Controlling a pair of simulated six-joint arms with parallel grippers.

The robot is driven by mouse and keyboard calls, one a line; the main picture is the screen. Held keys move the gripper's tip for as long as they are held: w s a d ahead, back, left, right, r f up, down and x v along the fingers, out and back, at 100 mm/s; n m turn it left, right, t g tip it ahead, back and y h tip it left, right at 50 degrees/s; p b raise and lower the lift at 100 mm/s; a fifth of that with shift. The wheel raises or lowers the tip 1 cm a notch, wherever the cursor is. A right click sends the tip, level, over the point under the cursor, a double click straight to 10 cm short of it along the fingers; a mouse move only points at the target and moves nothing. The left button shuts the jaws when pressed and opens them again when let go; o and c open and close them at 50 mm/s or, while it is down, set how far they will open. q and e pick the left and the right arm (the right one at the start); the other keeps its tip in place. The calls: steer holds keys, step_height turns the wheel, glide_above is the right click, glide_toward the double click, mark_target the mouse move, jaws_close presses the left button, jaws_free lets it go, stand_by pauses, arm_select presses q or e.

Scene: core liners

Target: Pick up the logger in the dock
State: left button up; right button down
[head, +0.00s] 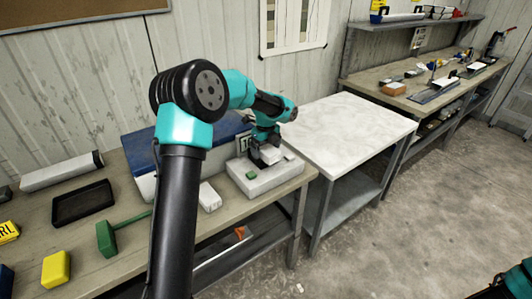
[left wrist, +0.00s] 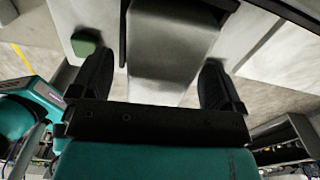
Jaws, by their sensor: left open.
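The dock (head: 268,183) is a pale, low block with a green button (head: 251,175) near the front edge of the left workbench. The logger (left wrist: 165,55) is a grey block sitting in the dock, mostly hidden by my gripper in the head view. My left gripper (head: 264,155) is over the dock, pointing down. In the left wrist view its two dark fingers (left wrist: 156,85) are apart, one on each side of the logger, with a gap visible at the right finger. The green button (left wrist: 86,42) shows beside the left finger. My right gripper is out of view.
A small white block (head: 209,197) lies left of the dock, and a blue-topped box (head: 140,152) stands behind. A green mallet (head: 108,238), black tray (head: 82,203) and yellow block (head: 56,269) lie further left. A pale table (head: 345,132) to the right is clear.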

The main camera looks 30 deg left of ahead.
mark_target(266, 148)
arm_select(q)
steer(key=shift+c, duration=0.2)
stand_by(0.3)
steer(key=c, duration=1)
steer(key=shift+r, duration=0.15)
steer(key=shift+r, duration=1.4)
steer(key=shift+s+r, duration=0.1)
steer(key=shift+r, duration=0.15)
steer(key=s+d+r, duration=0.1)
steer(key=s+d, duration=0.7)
steer(key=s, duration=0.5)
steer(key=shift+s+d+r, duration=0.15)
steer(key=shift+s+d, duration=0.05)
